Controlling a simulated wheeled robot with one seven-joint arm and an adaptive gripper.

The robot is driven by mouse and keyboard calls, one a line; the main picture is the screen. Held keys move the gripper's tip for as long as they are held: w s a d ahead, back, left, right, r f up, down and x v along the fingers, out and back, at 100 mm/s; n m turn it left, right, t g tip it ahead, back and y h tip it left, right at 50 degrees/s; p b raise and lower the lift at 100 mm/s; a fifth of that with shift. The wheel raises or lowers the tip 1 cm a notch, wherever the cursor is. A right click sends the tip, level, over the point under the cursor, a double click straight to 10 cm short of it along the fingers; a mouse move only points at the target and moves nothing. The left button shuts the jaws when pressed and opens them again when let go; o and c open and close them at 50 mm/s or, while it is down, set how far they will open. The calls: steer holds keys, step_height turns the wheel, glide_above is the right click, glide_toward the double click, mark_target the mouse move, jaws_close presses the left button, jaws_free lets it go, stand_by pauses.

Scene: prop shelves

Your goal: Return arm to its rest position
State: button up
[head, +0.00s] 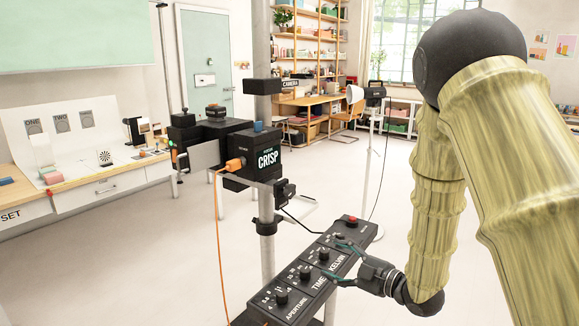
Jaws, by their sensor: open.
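My arm (440,200), with pale bamboo-like links and dark joints, fills the right side of the head view. It bends down to a low dark joint, and the wrist points left. My gripper (335,259) is open at the right edge of a black control panel (325,292). Its thin dark fingers are spread over or beside the panel's knobs, with nothing seen between them. I cannot tell whether they touch the panel. The panel carries several dark knobs, a red button (352,219) and the labels APERTURE, TIME and KELVIN.
A grey post (267,240) rises behind the panel, with a black CRISP camera box (262,158) and an orange cable (219,240). A white bench (125,178) with props is at the left. Shelves (320,60) and a desk stand at the back. Open floor lies between.

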steer(key=s+d+f+m+g+h, duration=0.1)
steer(key=s+d+f+m+h, duration=0.25)
steer(key=f, duration=0.65)
steer(key=s+d+f+m+g+h, duration=0.15)
steer(key=s+f+m, duration=0.25)
steer(key=s+f, duration=0.4)
steer(key=s+d+f+m+g+h, duration=0.25)
steer(key=s+f+m, duration=0.2)
steer(key=f, duration=0.65)
steer(key=s+d+f+m+g+h, duration=0.1)
steer(key=s+f, duration=0.4)
steer(key=s, duration=0.8)
steer(key=s+d+f+m+g+h+p, duration=0.1)
steer(key=s+f+m+g+h, duration=0.2)
steer(key=s, duration=1.1)
step_height(320, 180, down, 3)
steer(key=m+g, duration=0.2)
steer(key=m, duration=0.1)
steer(key=shift+d+g, duration=0.2)
steer(key=shift+g, duration=0.2)
steer(key=shift+c, duration=0.3)
